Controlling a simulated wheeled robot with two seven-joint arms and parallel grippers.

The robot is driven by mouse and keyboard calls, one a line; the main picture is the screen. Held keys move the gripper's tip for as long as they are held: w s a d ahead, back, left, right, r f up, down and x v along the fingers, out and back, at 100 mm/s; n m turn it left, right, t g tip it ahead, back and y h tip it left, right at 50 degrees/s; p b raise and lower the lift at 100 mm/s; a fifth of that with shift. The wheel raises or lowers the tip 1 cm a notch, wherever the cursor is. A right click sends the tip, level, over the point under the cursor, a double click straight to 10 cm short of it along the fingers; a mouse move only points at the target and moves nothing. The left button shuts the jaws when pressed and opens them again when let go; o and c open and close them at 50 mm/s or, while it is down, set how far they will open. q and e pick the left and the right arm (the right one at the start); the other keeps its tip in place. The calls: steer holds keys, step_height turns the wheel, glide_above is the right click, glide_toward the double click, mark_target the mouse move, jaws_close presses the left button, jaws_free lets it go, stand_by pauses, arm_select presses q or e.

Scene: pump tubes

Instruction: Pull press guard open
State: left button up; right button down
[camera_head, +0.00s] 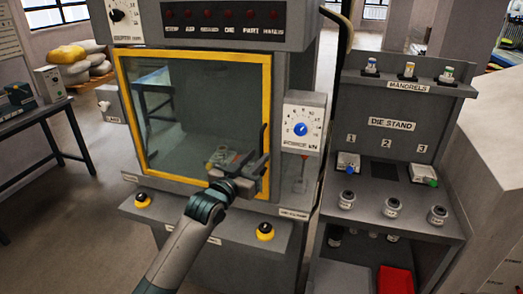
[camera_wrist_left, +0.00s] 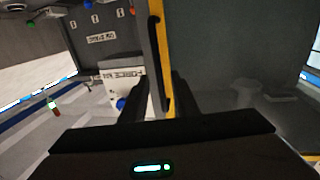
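The press guard (camera_head: 195,56) is a clear panel in a yellow frame, and it covers the front of the press. Its black bar handle (camera_head: 263,138) is at the lower right edge. My left gripper (camera_head: 254,166) is at that edge, by the lower part of the handle. In the left wrist view, the handle (camera_wrist_left: 157,55) and the yellow frame edge (camera_wrist_left: 167,35) run down between the two dark fingers of the gripper (camera_wrist_left: 158,88). The fingers stand apart, with room visible around the handle; contact cannot be told. My right gripper is not in view.
A force dial box (camera_head: 302,124) stands close to the right of the handle. The die stand (camera_head: 391,124), with mandrels and dies, is at the right. The floor at the left is open before a side table (camera_head: 40,112).

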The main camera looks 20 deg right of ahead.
mark_target(261, 153)
arm_select(q)
steer(key=shift+x, duration=1.75)
jaws_close()
